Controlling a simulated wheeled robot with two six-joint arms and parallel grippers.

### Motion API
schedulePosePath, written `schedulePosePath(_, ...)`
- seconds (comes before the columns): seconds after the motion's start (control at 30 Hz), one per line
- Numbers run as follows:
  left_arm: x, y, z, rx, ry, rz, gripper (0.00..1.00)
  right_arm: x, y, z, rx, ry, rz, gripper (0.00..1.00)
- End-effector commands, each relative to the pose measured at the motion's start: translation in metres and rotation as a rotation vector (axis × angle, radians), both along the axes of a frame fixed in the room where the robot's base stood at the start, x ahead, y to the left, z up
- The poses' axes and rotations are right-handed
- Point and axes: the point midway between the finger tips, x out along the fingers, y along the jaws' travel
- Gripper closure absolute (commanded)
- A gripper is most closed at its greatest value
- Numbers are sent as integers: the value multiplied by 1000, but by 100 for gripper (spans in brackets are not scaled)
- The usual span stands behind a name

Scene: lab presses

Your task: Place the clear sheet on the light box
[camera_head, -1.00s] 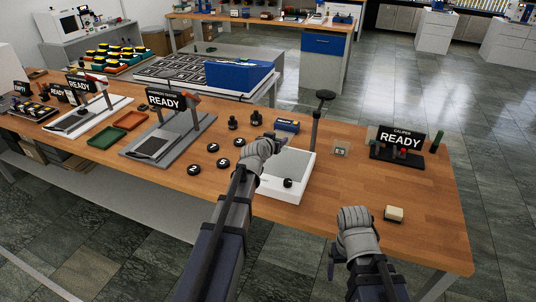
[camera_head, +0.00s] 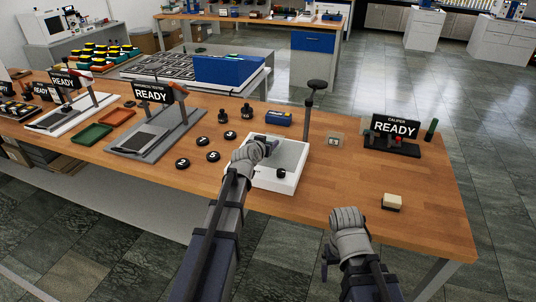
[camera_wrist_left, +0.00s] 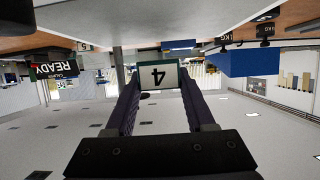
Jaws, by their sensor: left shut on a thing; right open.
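The light box (camera_head: 256,178), a white case with a grey top panel, lies at the middle of the wooden table. My left gripper (camera_head: 268,147) is over the back left part of the panel in the head view. In the left wrist view, the left gripper (camera_wrist_left: 162,72) is shut on a small pale, squarish plate (camera_wrist_left: 171,74) marked 4, which looks like the clear sheet. The head view hides most of it, so I cannot tell whether it touches the panel. My right gripper (camera_head: 336,240) is open and empty at the table's front edge.
A caliper stand (camera_head: 392,145) and a pale block (camera_head: 391,201) are on the right. Table between box and block is clear.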

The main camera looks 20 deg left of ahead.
Motion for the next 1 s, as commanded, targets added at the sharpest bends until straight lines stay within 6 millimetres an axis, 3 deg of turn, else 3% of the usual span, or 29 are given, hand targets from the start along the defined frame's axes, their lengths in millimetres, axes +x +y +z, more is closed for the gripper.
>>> schedulePosePath(0.33, 0, 0, -37, 0, 0, 0, 100, 0, 0, -38, 0, 0, 0, 16)
schedulePosePath(0.77, 0, 0, -40, 0, 0, 0, 100, 0, 0, -41, 0, 0, 0, 16)
schedulePosePath(0.8, 0, 0, -40, 0, 0, 0, 43, 0, 0, -40, 0, 0, 0, 16)
schedulePosePath(1.0, 0, 0, -39, 0, 0, 0, 21, 0, 0, -39, 0, 0, 0, 16)
